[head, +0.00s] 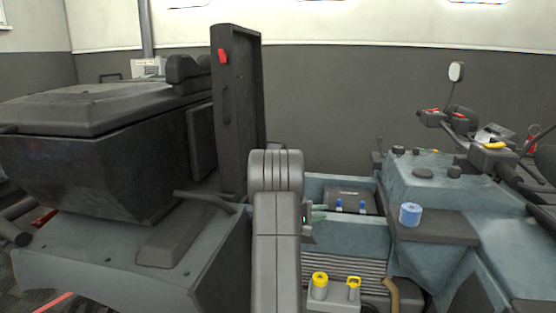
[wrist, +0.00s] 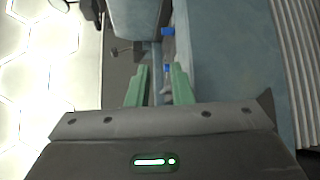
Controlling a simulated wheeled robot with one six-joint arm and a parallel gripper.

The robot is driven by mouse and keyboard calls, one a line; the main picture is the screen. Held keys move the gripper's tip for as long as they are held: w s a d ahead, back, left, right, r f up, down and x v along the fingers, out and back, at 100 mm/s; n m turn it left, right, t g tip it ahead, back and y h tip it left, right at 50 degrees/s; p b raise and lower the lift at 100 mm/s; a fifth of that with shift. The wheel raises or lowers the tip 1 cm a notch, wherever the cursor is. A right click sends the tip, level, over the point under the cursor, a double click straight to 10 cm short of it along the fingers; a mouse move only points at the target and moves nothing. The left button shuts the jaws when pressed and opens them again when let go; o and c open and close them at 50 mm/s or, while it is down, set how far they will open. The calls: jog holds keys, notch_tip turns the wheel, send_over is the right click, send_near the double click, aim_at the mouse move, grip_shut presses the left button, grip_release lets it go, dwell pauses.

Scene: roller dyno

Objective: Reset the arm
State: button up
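My grey arm rises in the middle of the head view, and my gripper (head: 320,212) points right from it, partly hidden behind the arm link. In the wrist view the two green fingers of my gripper (wrist: 160,72) stand apart with nothing held between them. In the head view the fingers are close to the open bay with a dark battery-like box (head: 349,198) that has two blue caps. A small blue spot (wrist: 167,68) shows beyond the fingers in the wrist view.
An upright dark panel (head: 236,110) with a red latch stands left of my arm. A blue roll-like item (head: 410,214) sits on the dark ledge at right. Two yellow-topped cylinders (head: 319,286) stand at lower front. Handlebars and a mirror (head: 456,72) are at right.

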jog(key=shift+f+b+v, duration=0.1)
jog(key=shift+b+v, duration=0.05)
jog(key=shift+v, duration=0.75)
jog(key=shift+f+b+v, duration=0.15)
jog(key=shift+v, duration=0.8)
jog(key=shift+s, duration=0.1)
